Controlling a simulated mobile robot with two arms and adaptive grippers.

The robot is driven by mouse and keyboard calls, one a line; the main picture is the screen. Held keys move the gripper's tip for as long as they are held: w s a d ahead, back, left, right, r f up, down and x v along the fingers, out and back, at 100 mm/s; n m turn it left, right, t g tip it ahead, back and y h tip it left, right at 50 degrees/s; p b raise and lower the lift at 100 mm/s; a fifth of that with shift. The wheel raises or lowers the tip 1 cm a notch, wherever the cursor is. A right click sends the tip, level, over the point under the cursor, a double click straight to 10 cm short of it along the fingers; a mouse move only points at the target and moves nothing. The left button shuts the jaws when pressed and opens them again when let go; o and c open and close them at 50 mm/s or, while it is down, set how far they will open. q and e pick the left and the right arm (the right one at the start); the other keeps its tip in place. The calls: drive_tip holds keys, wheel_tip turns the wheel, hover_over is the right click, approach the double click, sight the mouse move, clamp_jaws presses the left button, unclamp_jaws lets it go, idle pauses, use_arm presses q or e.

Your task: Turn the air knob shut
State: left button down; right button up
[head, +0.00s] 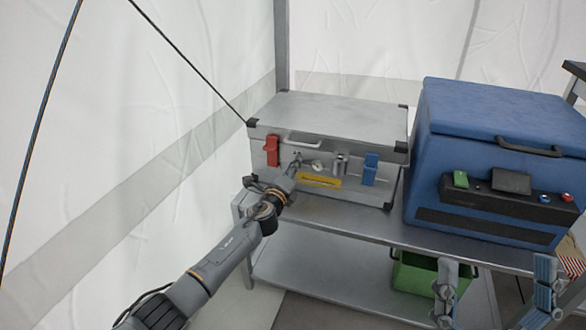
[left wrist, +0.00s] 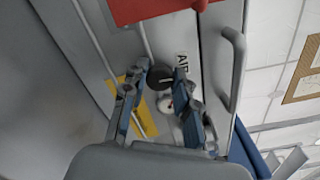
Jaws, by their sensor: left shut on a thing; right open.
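The air knob (left wrist: 160,77) is a dark round knob with a pale line across it. It sits on the front of the silver case (head: 330,108), beside the "AIR" label (left wrist: 184,66) in the left wrist view. My left gripper (head: 296,164) is at the case front, with its two fingers shut on either side of the knob. In the head view the gripper hides most of the knob. My right gripper (head: 496,268) is open and empty at the lower right, in front of the shelf.
The case has a red latch (head: 272,151), a blue latch (head: 370,168), a round gauge (head: 318,167) and a yellow strip (head: 320,180). A blue cooler (head: 490,115) stands to its right on the metal shelf (head: 345,222). A green bin (head: 415,274) is below.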

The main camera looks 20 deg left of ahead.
use_arm(q)
drive_tip(key=shift+f, duration=0.15)
drive_tip(key=c, duration=1.1)
unclamp_jaws()
drive_tip(key=shift+o, duration=0.2)
drive_tip(key=shift+s, duration=0.1)
drive_tip(key=s, duration=1.2)
drive_tip(key=shift+a, duration=0.2)
drive_tip(key=shift+w, duration=0.1)
